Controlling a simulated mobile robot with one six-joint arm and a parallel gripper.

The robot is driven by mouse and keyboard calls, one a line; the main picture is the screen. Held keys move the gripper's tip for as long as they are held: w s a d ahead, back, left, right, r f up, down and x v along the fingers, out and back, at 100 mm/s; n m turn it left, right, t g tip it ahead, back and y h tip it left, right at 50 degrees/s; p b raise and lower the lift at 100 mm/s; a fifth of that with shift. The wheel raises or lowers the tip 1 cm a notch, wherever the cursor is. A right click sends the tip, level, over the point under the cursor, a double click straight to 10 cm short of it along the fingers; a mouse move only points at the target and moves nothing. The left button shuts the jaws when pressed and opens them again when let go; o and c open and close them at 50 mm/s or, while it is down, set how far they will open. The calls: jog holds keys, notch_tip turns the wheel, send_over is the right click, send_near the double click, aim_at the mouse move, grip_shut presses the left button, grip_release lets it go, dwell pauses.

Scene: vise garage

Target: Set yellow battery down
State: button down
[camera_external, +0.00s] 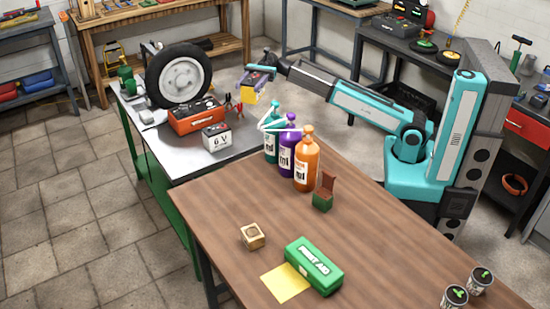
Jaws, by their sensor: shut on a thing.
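The yellow battery (250,97) hangs in the air under my gripper (258,77), above the back right part of the grey metal workbench (185,155). My gripper is shut on it, and the fingers cover part of its upper end. A white battery marked 6 V (216,141) stands on the metal bench, in front of a red box-shaped unit with a dark top (197,121).
A tire (180,77) stands behind the red unit. Red and black clamps (233,103) are close below my gripper. Teal (271,145), purple (288,158) and orange (306,167) bottles stand on the wooden table (215,205). The metal bench's front is bare.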

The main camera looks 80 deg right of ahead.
jog(key=s+a+n+g+h+p, duration=0.1)
jog(key=s+a+n+g+p, duration=0.15)
jog(key=a+g+p, duration=0.65)
jog(key=s+a+n+g+p, duration=0.1)
jog(key=a+n+p, duration=0.4)
jog(key=a, duration=1)
jog(key=shift+m, duration=0.55)
jog(key=f, duration=0.5)
jog(key=shift+w+f+p, duration=0.2)
jog(key=shift+f+p, duration=0.1)
jog(key=shift+f, duration=0.1)
jog(key=x, duration=1.6)
jog(key=shift+a+f, duration=0.2)
jog(key=shift+a, duration=0.1)
